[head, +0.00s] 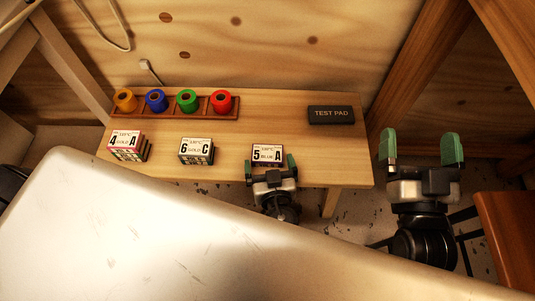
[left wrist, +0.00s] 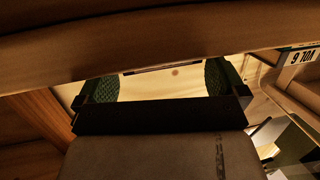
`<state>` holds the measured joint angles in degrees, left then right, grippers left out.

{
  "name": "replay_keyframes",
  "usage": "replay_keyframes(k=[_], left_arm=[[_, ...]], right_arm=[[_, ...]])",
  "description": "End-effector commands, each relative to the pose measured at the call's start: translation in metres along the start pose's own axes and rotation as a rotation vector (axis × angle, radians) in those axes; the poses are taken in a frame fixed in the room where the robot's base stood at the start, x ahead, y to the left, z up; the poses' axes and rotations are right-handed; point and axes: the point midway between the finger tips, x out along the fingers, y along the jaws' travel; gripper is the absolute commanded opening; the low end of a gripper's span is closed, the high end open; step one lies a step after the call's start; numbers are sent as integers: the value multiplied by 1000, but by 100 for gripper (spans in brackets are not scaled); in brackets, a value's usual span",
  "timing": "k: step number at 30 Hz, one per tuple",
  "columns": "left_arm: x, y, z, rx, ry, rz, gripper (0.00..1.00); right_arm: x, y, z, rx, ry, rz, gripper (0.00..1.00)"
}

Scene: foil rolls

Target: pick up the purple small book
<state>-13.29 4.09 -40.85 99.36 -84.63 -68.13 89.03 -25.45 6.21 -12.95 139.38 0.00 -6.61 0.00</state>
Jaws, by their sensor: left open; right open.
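The small book with a purple edge (head: 267,153) stands on the wooden table near its front edge, with a white label reading 5, BLUE, A. My left gripper (head: 270,167) is open at the table's front edge, just in front of the book, its green fingertips near the book's left and right sides. Contact cannot be told. In the left wrist view my left gripper (left wrist: 161,84) is open, and a brown board-like surface crosses above it; the book is not clearly seen there. My right gripper (head: 421,150) is open and empty, right of the table.
Two other labelled small books, 4 A (head: 124,142) and 6 C (head: 196,149), stand to the left. A wooden rack (head: 176,113) holds gold, blue, green and red rolls. A dark test pad (head: 331,115) lies at the back right. The table's right front is clear.

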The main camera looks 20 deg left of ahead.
Motion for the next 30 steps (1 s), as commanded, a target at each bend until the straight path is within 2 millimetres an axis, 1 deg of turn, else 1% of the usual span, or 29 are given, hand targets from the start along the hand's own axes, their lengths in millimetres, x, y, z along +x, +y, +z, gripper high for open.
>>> replay_keyframes(k=[1, 3, 6, 14, 15, 21, 30], left_arm=[[10, 1, 0, 0, 4, 0, 100], [19, 1, 0, 0, 3, 1, 100], [28, 0, 0, 1, 0, 1, 100], [30, 0, 0, 1, -1, 1, 100], [30, 0, 0, 1, -1, 1, 94], [30, 0, 0, 1, -1, 1, 64], [29, 1, -1, 0, -1, 2, 64]], right_arm=[[0, -1, -2, 1, 29, -2, 100], [0, -1, -6, 2, 60, -3, 100], [0, -2, -10, 3, 89, -5, 100], [0, -2, -12, 4, 99, -5, 100], [0, -2, -12, 4, 99, -5, 100], [0, -2, -12, 3, 98, -5, 100], [0, -2, -12, 3, 98, -5, 100]])
